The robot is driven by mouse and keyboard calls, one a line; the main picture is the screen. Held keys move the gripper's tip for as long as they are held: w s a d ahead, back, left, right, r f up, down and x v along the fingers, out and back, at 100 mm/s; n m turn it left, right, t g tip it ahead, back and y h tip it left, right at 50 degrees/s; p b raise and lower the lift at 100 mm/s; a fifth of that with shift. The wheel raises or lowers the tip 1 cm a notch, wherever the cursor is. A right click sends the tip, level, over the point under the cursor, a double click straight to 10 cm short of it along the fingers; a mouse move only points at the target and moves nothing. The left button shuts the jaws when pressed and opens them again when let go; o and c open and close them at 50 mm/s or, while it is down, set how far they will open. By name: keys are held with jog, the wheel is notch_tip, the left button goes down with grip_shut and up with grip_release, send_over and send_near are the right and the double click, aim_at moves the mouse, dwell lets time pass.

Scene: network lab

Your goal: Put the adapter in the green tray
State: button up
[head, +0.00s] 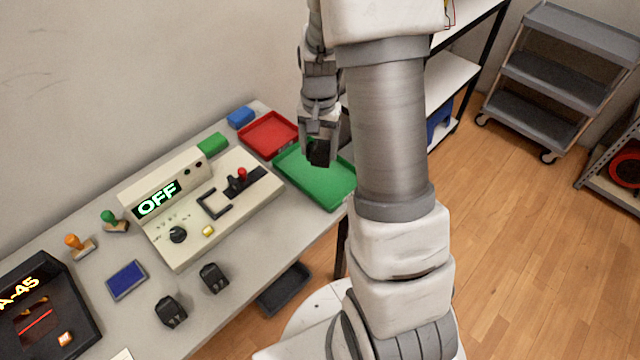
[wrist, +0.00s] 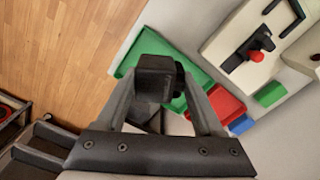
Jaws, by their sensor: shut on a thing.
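My gripper (head: 318,140) is shut on a black adapter (head: 319,153). In the wrist view the adapter (wrist: 155,77) sits between the two fingertips (wrist: 158,90). The green tray (head: 316,177) lies at the right end of the table, and the held adapter appears over its upper-left part in the head view. In the wrist view the green tray (wrist: 148,42) shows behind the adapter, partly hidden by it. The tray's visible floor looks empty. How high the adapter is above the tray I cannot tell.
A red tray (head: 268,133) lies beside the green tray. A beige console (head: 200,205) reading OFF, with a red-knobbed lever, stands to the left. Two black adapter-like blocks (head: 214,278) (head: 171,311) lie near the table's front edge. Green (head: 212,143) and blue (head: 241,117) blocks lie behind.

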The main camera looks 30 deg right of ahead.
jog(key=s+d+f+m+b, duration=0.3)
jog(key=d+f+m+b, duration=0.25)
jog(key=d, duration=0.25)
jog(key=shift+m, duration=0.35)
jog(key=w+a+f, duration=0.1)
jog(key=w+f, duration=0.1)
jog(key=w, duration=0.1)
jog(key=w+a+f, duration=0.2)
jog(key=w, duration=0.2)
jog(key=w+a+f, duration=0.1)
jog(key=w+f, duration=0.1)
jog(key=w, duration=0.2)
jog(key=shift+w+a+f, duration=0.1)
jog(key=shift+a, duration=0.05)
jog(key=shift+f+b, duration=0.3)
jog(key=shift+f, duration=1.65)
jog(key=shift+f, duration=0.15)
jog(key=o, duration=1.5)
